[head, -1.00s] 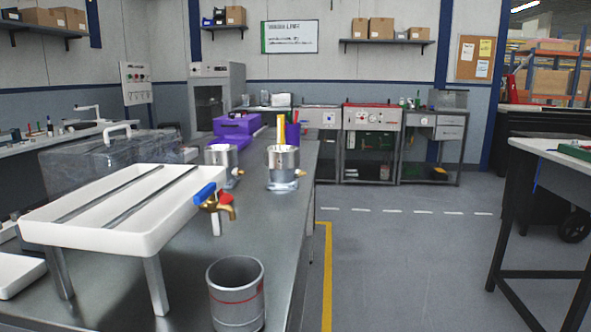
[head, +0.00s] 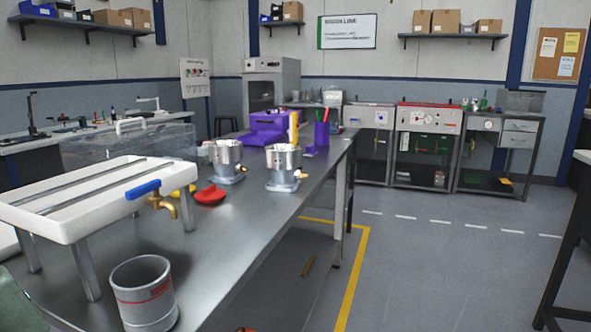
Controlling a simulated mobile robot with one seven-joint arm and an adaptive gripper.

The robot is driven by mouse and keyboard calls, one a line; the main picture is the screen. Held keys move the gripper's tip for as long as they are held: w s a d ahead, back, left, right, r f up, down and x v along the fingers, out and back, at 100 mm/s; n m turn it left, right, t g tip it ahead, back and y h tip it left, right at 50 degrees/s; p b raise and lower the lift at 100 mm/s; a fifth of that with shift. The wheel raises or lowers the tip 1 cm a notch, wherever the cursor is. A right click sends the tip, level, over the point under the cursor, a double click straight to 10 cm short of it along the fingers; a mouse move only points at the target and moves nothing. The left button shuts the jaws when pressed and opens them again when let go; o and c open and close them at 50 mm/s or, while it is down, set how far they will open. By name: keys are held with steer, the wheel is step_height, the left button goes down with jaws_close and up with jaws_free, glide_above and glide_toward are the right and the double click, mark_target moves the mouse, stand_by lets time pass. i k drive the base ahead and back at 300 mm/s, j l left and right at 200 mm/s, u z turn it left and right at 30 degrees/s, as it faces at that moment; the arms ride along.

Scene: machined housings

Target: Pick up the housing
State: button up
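Two silver metal housings, each a round cup on a flanged base with a small brass fitting at its side, stand upright on the steel bench. One housing (head: 284,168) is nearer the bench's right edge. The other housing (head: 226,160) stands just left of it, apart from it. Both look free of anything on top. I cannot tell which one the task means. My gripper is not in view.
The steel bench (head: 235,235) holds a grey can (head: 143,293), a white tray stand (head: 90,225) with a brass tap (head: 160,200), a red dish (head: 210,196), and a purple box (head: 268,128). A purple pen cup (head: 321,133) stands behind the housings.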

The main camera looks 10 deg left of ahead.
mark_target(283, 161)
steer(key=i+l+u, duration=0.1)
steer(key=i+l, duration=0.35)
steer(key=l, duration=0.25)
steer(key=i+l+u, duration=0.15)
steer(key=l, duration=0.25)
steer(key=i+j, duration=0.1)
steer(key=i, duration=0.4)
steer(key=i+j+u, duration=0.1)
steer(key=i, duration=0.4)
